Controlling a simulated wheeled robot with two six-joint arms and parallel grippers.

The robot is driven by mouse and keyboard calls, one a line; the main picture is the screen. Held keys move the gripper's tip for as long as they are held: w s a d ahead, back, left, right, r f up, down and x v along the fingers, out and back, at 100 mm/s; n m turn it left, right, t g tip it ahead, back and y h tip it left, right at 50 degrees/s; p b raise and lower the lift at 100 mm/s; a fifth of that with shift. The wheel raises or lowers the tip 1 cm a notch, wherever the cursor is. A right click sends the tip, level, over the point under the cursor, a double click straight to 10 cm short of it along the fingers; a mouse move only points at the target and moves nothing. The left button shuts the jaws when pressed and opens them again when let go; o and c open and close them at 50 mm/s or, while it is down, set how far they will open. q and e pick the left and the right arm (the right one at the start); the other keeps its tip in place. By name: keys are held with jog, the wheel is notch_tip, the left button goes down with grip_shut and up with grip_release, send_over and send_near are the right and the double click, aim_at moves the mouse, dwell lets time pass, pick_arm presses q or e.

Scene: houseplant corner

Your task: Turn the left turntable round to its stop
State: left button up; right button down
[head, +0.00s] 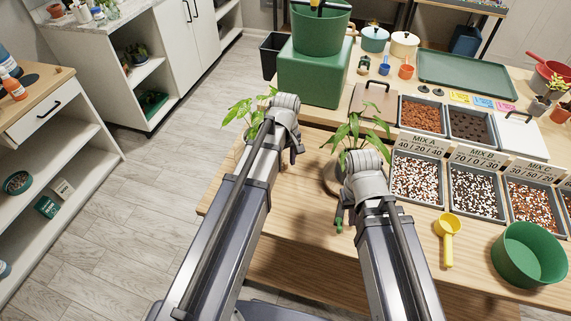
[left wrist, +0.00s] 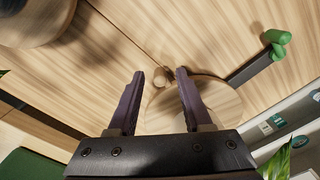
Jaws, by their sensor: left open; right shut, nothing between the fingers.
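The left turntable (left wrist: 218,97) is a round wooden disc in the left wrist view, partly covered by my left gripper. A dark bar ending in a green grip (left wrist: 275,42) sticks out beside it. My left gripper (left wrist: 160,74) is open above the table at the disc's rim. A small wooden peg (left wrist: 163,78) shows between its fingers, with no clear contact. In the head view, my left gripper (head: 293,152) hides most of this spot; plant leaves (head: 242,112) show beside it. My right gripper (head: 341,212) is shut and empty beside the right plant (head: 355,130).
A round object (left wrist: 35,18) stands at the wrist view's upper left. Soil trays (head: 416,176), a yellow scoop (head: 447,238) and a green pot (head: 529,254) lie to the right. A green box (head: 313,75) stands behind. The table's left edge is close to the left plant.

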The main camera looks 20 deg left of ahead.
pick_arm(q)
jog(key=shift+c, duration=0.4)
grip_shut()
dwell(0.9)
